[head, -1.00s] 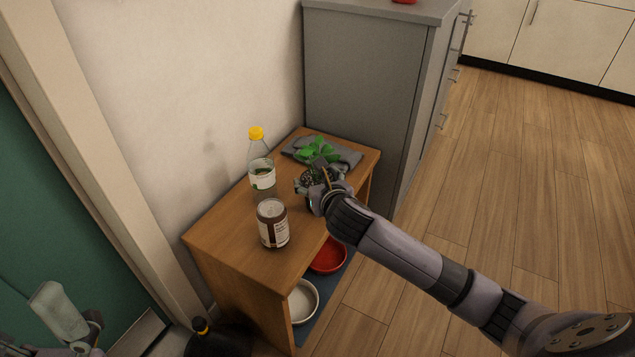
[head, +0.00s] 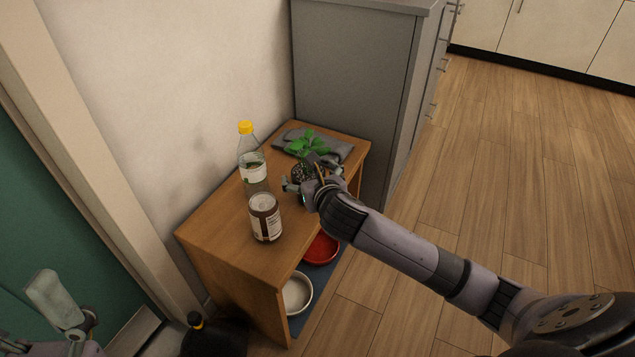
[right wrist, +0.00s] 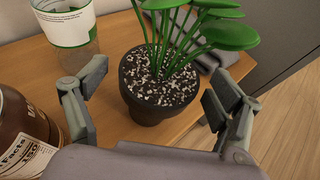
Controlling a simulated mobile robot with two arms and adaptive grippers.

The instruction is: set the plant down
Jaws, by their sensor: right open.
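The plant (head: 308,143) has green leaves and a dark pot with speckled soil. It stands upright on the wooden table, near its right edge. In the right wrist view the pot (right wrist: 150,108) rests on the wood between and just beyond the fingers, with a gap on each side. My right gripper (right wrist: 160,105) is open around the near side of the pot; in the head view it (head: 303,184) partly hides the pot. My left gripper (head: 62,312) is at the lower left, away from the table; its jaw opening is unclear.
On the wooden table (head: 228,230) a yellow-capped bottle (head: 252,170) and a brown jar (head: 265,218) stand left of the plant. A grey cloth (head: 335,151) lies behind it. A grey cabinet (head: 350,90) adjoins the table's back. Red (head: 321,248) and white bowls (head: 297,293) sit below.

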